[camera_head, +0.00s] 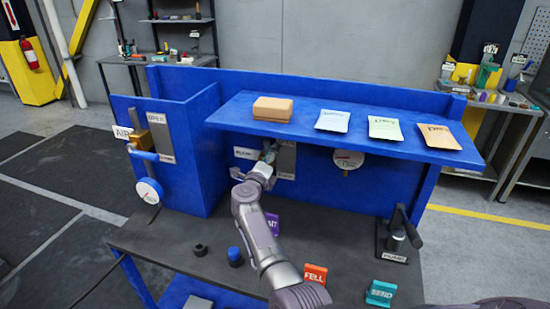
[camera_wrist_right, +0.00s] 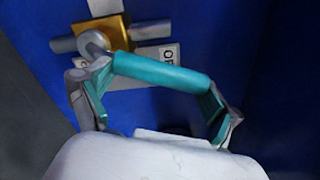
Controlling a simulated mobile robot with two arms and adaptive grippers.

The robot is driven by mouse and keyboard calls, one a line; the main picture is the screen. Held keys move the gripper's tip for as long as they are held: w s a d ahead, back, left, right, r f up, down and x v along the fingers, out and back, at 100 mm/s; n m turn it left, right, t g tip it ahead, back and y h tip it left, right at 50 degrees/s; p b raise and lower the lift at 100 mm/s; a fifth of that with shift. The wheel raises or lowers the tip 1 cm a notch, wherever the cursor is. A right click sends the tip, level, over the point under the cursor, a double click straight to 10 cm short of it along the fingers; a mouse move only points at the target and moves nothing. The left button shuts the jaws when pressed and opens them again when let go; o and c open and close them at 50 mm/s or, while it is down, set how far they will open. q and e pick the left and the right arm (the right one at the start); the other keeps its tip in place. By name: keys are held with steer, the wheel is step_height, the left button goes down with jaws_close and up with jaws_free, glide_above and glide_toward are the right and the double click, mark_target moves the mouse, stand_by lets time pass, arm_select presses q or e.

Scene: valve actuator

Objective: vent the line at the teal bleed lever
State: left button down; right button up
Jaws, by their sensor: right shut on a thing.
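The teal bleed lever (camera_wrist_right: 160,72) shows in the right wrist view as a round teal bar running right and slightly down from a brass valve body (camera_wrist_right: 118,24) on a blue panel. In the head view my right gripper (camera_head: 264,165) reaches in under the blue shelf and hides most of the lever. A label beside the valve is partly covered by the lever. My left gripper is not in view.
The blue shelf (camera_head: 310,127) overhangs my right arm and carries a box and several packets. A gauge (camera_head: 348,159) is right of the gripper. The AIR valve's blue lever (camera_head: 145,155) is at left. A hand pump (camera_head: 397,237) and tags stand on the dark table.

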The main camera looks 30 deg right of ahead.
steer(key=shift+w+a+r+n+p, duration=0.2)
steer(key=shift+w+a+r+n, duration=0.1)
steer(key=shift+n, duration=0.25)
steer(key=shift+w+a+r+n+p, duration=0.15)
steer(key=shift+w+n, duration=0.1)
steer(key=shift+n, duration=0.3)
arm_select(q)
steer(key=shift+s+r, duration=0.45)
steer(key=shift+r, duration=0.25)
arm_select(e)
steer(key=shift+w+a+r+n, duration=0.1)
steer(key=shift+w+a+n, duration=0.25)
steer(key=shift+n, duration=0.55)
steer(key=shift+w, duration=0.1)
steer(key=o, duration=1.4)
steer(key=shift+d, duration=0.1)
